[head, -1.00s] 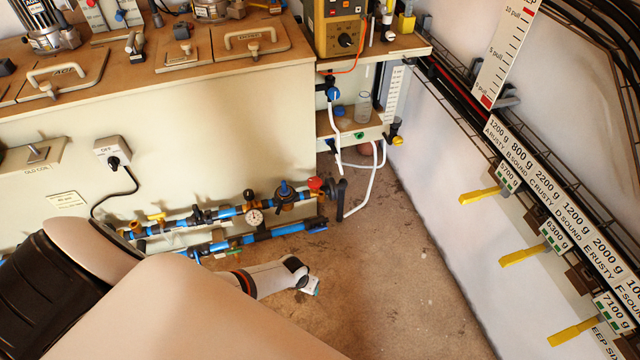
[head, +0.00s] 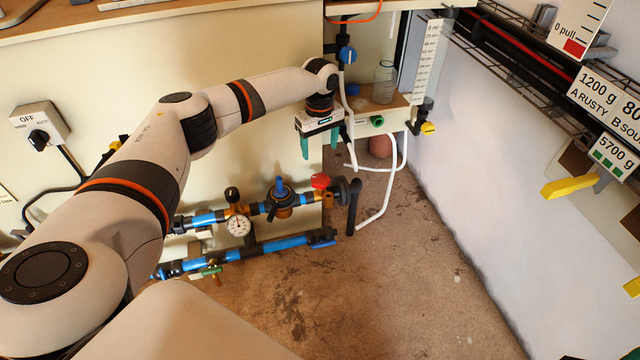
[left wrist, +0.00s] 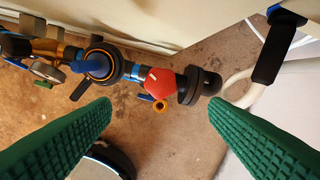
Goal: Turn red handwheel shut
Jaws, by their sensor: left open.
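The red handwheel (head: 320,181) sits on the upper blue pipe run near its right end, beside a dark flange. In the left wrist view the red handwheel (left wrist: 161,82) shows from above, between the fingers and beyond their tips. My left gripper (head: 319,146) is open and empty, pointing down above the handwheel and apart from it. Its green ribbed fingers (left wrist: 160,108) stand wide apart in the left wrist view. My right gripper is not in view.
A blue-handled valve (head: 281,190) and a pressure gauge (head: 239,226) are left of the handwheel. A lower blue pipe (head: 270,244) runs below. White hoses (head: 386,195) hang to the right near a small shelf. The floor (head: 410,290) in front is clear.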

